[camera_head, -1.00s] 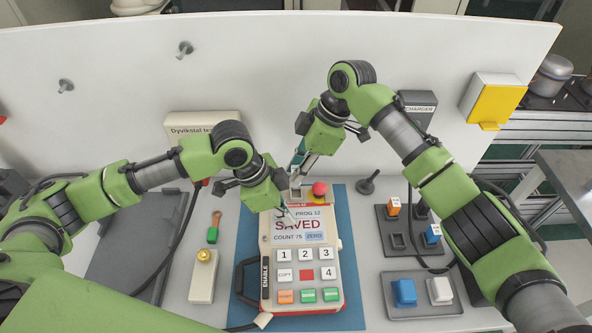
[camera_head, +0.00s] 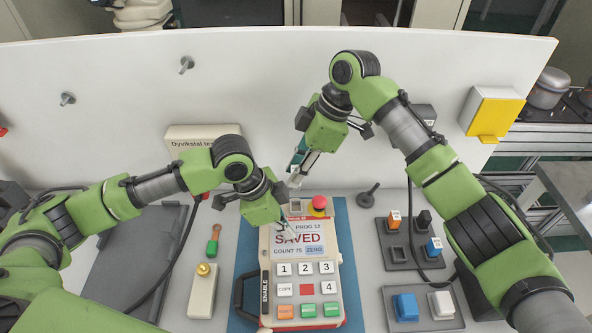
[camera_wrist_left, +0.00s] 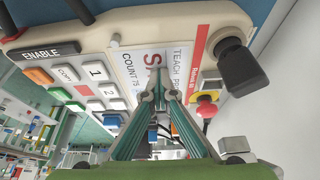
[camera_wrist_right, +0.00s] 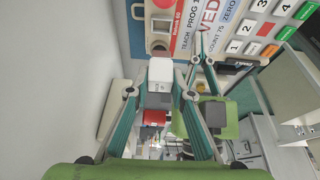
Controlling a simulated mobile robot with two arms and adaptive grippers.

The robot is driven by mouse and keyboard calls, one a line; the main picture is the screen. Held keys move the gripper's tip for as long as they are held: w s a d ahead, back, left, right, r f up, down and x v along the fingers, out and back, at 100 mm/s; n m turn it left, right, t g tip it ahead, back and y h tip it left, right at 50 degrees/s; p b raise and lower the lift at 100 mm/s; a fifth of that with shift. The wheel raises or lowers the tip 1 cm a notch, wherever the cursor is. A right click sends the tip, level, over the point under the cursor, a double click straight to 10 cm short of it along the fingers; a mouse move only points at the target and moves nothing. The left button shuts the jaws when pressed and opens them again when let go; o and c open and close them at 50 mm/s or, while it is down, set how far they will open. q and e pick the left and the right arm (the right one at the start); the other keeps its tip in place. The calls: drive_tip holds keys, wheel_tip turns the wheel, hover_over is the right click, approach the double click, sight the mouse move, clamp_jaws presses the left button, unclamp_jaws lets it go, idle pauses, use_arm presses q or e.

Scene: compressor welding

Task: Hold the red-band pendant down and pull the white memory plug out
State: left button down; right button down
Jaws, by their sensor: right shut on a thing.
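The pendant (camera_head: 306,257) lies on a blue mat, its screen reading SAVED. Its red band (camera_wrist_left: 198,58) shows in the left wrist view near the red knob. My left gripper (camera_head: 287,226) is shut, with its fingertips together at the pendant's screen; whether they touch cannot be told exactly. My right gripper (camera_head: 297,178) is shut on the white memory plug (camera_wrist_right: 160,71), beyond the pendant's top end. In the right wrist view the plug is between the fingertips, and the dark socket (camera_wrist_right: 160,46) shows beyond it, apparently clear of the plug.
A red mushroom knob (camera_head: 319,203) stands at the pendant's top right. To the right are a dark tray (camera_head: 398,266) with coloured plugs and another tray (camera_head: 426,322) with blue and white blocks. A yellow-knobbed box (camera_head: 202,293) and a green-handled tool (camera_head: 213,243) lie left.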

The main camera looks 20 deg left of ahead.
use_arm(q)
drive_tip(key=shift+s+a+f, duration=0.1)
drive_tip(key=shift+s+f, duration=0.1)
drive_tip(key=shift+f, duration=0.05)
